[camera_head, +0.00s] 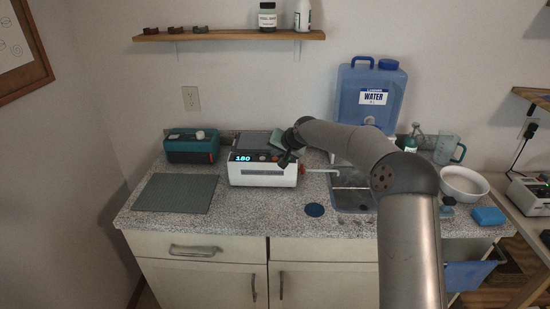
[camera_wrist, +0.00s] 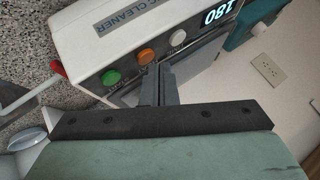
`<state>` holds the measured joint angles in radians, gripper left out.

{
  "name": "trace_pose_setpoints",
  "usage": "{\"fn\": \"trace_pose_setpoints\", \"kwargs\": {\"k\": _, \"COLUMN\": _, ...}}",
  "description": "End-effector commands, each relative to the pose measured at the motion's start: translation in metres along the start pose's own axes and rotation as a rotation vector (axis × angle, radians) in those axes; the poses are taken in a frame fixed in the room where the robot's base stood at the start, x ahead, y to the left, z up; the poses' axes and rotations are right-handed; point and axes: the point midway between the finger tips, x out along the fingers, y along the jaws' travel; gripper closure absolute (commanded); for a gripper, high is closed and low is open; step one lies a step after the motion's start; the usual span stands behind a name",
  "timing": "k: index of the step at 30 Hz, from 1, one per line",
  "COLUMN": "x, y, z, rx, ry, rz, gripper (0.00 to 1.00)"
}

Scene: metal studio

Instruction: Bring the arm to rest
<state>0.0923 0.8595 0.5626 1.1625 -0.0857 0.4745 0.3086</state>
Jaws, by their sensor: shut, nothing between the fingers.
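My arm reaches from the lower right of the head view to the counter. My gripper (camera_head: 287,158) is above the front top edge of a white cleaner box (camera_head: 262,178) with a lit "180" display. In the wrist view my gripper (camera_wrist: 158,75) shows its fingers together with nothing between them, close to the panel of the cleaner (camera_wrist: 95,60). Green, orange and white buttons lie just beyond the fingertips. I cannot tell whether the fingers touch the panel.
A teal box (camera_head: 192,147) and grey mat (camera_head: 175,193) are left of the cleaner. A sink (camera_head: 352,203), blue water jug (camera_head: 368,92), white bowl (camera_head: 464,184) and blue sponge (camera_head: 488,216) are to the right. A shelf (camera_head: 230,36) hangs above. The front counter is mostly clear.

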Motion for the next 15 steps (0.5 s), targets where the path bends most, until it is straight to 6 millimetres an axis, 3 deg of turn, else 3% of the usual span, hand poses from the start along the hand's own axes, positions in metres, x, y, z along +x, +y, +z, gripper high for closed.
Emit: {"fn": "trace_pose_setpoints", "kwargs": {"k": 15, "x": -0.0082, "y": -0.0059, "z": -0.0061, "rx": 0.0, "ry": 0.001, "rz": 0.0, "gripper": 1.0}}
